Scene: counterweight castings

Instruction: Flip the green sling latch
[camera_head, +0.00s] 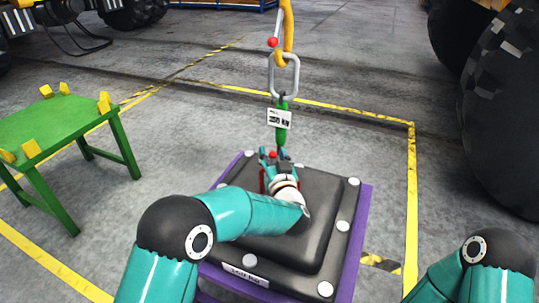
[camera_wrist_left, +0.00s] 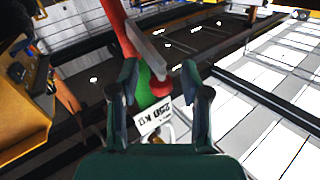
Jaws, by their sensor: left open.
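The green sling (camera_head: 282,122) hangs upright from a grey oval link (camera_head: 284,75), with a white weight label (camera_head: 279,118) on it. Small red parts show at its lower end, close to my left gripper (camera_head: 270,158); which of them is the latch I cannot tell. In the left wrist view, my left gripper (camera_wrist_left: 159,72) is open, its two fingers on either side of the green body (camera_wrist_left: 143,76) and a red part (camera_wrist_left: 160,88). Contact cannot be told. The sling's lower end is partly hidden by my gripper. Only part of my right arm shows; its gripper is out of view.
A black casting (camera_head: 318,195) with white round studs sits on a purple base (camera_head: 357,225) below the sling. A yellow hook (camera_head: 287,25) is above the link. A green stand (camera_head: 60,125) is at left, large tyres (camera_head: 503,110) at right. Floor between is clear.

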